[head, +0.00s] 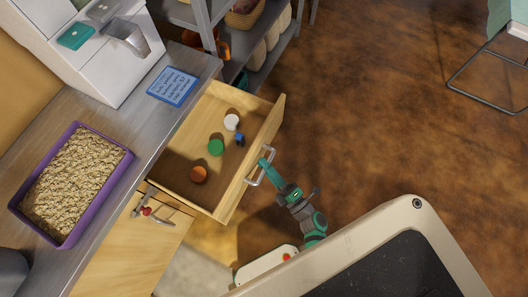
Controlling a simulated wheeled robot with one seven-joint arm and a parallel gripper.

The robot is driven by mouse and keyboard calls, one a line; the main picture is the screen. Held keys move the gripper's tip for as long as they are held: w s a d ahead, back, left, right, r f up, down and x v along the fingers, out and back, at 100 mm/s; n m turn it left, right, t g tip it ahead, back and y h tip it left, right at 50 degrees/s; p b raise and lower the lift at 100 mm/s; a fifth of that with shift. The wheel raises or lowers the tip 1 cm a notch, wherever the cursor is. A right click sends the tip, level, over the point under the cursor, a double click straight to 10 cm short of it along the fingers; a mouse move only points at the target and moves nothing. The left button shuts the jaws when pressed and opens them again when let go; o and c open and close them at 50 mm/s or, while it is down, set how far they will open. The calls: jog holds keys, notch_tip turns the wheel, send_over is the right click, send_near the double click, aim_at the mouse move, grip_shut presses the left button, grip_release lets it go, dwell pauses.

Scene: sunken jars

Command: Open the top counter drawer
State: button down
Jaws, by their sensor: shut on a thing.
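The top counter drawer (204,157) is pulled out from under the grey counter (152,121), and its inside shows. It holds a white round thing (232,122), a green one (215,147), an orange-brown one (198,174) and a small blue one (240,139). My gripper (266,164) is at the drawer front, shut on the metal bar handle (252,180). The fingertips are small in this view, and part of the handle is hidden behind them.
A purple tray of oats (128,157) and a blue sign (172,86) are on the counter beside a white dispenser (92,62). A lower cabinet door (130,245) has a red-and-metal latch. A metal shelf (207,22) stands behind. Brown floor (390,110) is open at right.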

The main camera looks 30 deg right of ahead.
jog(key=shift+f, duration=0.1)
jog(key=c, duration=1.7)
grip_release()
jog(key=v, duration=1.1)
jog(key=shift+w, duration=0.1)
jog(key=s+a+r+m+g+h, duration=0.1)
jog(key=a+r+m, duration=0.4)
jog(key=a+m, duration=0.1)
jog(key=s+a+r+m+g+h, duration=0.1)
jog(key=s+a+r+m+h, duration=0.1)
jog(key=a+r+m, duration=0.2)
jog(key=s+a+r+m+g+h, duration=0.1)
jog(key=s+a+r+m+g, duration=0.1)
jog(key=a+r+m, duration=0.3)
jog(key=shift+s+a+r+m, duration=0.1)
jog(key=shift+a+m, duration=0.35)
jog(key=shift+m, duration=0.35)
jog(key=shift+w+a+r+m, duration=0.1)
jog(key=shift+a+m, duration=0.35)
jog(key=shift+m, duration=0.35)
jog(key=shift+s+a+r+m, duration=0.1)
jog(key=shift+a+m, duration=0.35)
jog(key=shift+m, duration=0.35)
